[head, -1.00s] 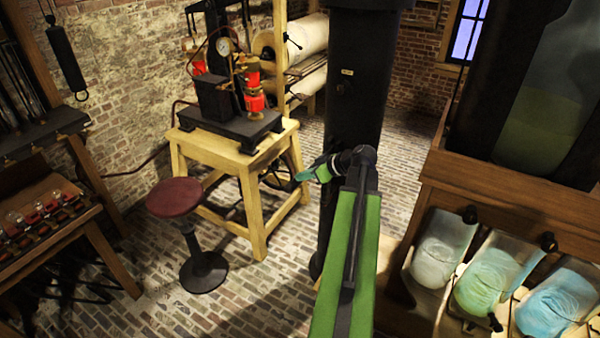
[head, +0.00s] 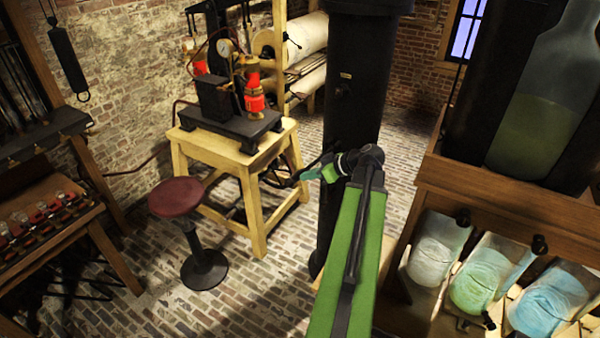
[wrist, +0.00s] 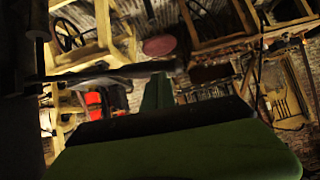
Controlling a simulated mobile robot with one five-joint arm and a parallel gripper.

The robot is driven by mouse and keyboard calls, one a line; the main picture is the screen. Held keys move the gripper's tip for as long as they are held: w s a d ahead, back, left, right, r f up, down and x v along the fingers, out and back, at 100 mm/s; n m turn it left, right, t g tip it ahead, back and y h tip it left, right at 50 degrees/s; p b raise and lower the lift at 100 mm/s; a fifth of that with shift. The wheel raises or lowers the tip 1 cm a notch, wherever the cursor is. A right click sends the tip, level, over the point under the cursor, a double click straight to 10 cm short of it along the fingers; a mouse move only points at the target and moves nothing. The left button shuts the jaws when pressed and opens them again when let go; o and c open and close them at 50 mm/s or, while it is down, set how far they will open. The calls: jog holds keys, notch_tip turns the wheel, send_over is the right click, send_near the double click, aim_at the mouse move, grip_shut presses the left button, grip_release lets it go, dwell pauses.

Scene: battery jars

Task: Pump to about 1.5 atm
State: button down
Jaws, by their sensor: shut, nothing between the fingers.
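The pump apparatus (head: 228,105) is a black machine with red parts on a black base. It stands on a pale wooden table (head: 205,152) left of centre in the head view. A round white-faced gauge (head: 226,47) sits high on it; its reading is too small to tell. A dark spoked wheel (wrist: 68,35) shows beside the table's legs in the wrist view. My gripper (head: 303,174) is shut and empty, in front of the black column and pointing left towards the table. In the wrist view red parts (wrist: 95,106) show beyond my green gripper body.
A black column (head: 350,95) stands just behind my gripper. A red-topped stool (head: 177,198) stands on the brick floor before the table. A wooden rack with glass jars (head: 480,280) is at the right. A bench with bulbs (head: 45,215) is at the left.

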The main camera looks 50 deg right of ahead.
jog(key=a+p+v, duration=0.1)
jog(key=p+v, duration=0.1)
jog(key=v, duration=0.4)
jog(key=shift+s+d, duration=0.15)
jog(key=shift+d, duration=0.2)
